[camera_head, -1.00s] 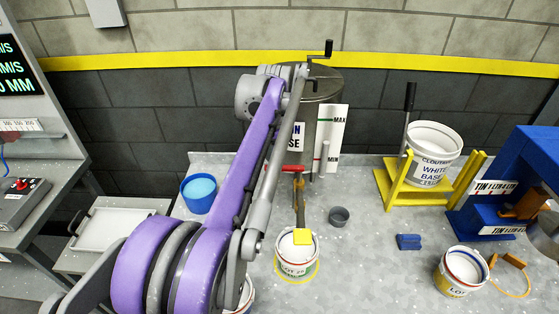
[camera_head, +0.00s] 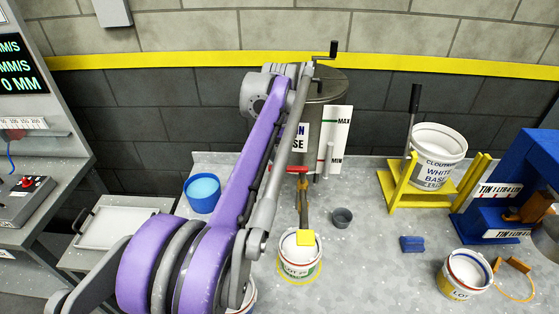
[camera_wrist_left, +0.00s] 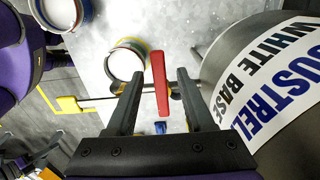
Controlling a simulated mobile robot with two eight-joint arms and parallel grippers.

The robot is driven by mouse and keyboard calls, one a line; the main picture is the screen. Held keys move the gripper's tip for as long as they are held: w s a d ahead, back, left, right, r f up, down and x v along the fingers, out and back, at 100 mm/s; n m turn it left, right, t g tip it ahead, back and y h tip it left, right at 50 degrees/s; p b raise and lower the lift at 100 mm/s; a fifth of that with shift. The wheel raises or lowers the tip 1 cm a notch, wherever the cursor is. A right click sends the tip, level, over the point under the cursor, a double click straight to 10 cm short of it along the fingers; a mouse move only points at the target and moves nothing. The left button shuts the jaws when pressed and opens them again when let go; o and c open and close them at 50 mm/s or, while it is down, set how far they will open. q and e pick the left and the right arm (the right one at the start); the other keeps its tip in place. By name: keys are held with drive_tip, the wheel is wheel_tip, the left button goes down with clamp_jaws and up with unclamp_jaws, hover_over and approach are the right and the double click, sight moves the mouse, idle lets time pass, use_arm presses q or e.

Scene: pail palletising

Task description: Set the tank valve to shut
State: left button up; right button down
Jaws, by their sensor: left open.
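The grey tank (camera_head: 327,92) stands at the back of the bench. Its red valve handle (camera_head: 297,169) shows low on the tank's front, crosswise in the head view, partly behind my arm. In the left wrist view the red handle (camera_wrist_left: 160,84) stands between the two fingers of my left gripper (camera_wrist_left: 158,72), with a visible gap on each side. The gripper is open and holds nothing. In the head view my purple left arm hides most of it. A white pail (camera_head: 299,262) stands below and in front of the valve.
A dark bar with a yellow end (camera_head: 305,238) reaches over the pail. A small grey cup (camera_head: 341,217) and a blue tub (camera_head: 202,192) stand nearby. A yellow stand (camera_head: 405,196) holds a large white pail (camera_head: 437,152). A blue machine (camera_head: 500,190) is at the right.

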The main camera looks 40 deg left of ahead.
use_arm(q)
wheel_tip(320, 180, up, 10)
drive_tip(key=p, duration=0.1)
drive_tip(key=shift+r, duration=0.15)
use_arm(e)
drive_tip(key=shift+w+r, duration=0.45)
drive_tip(key=shift+r, duration=0.4)
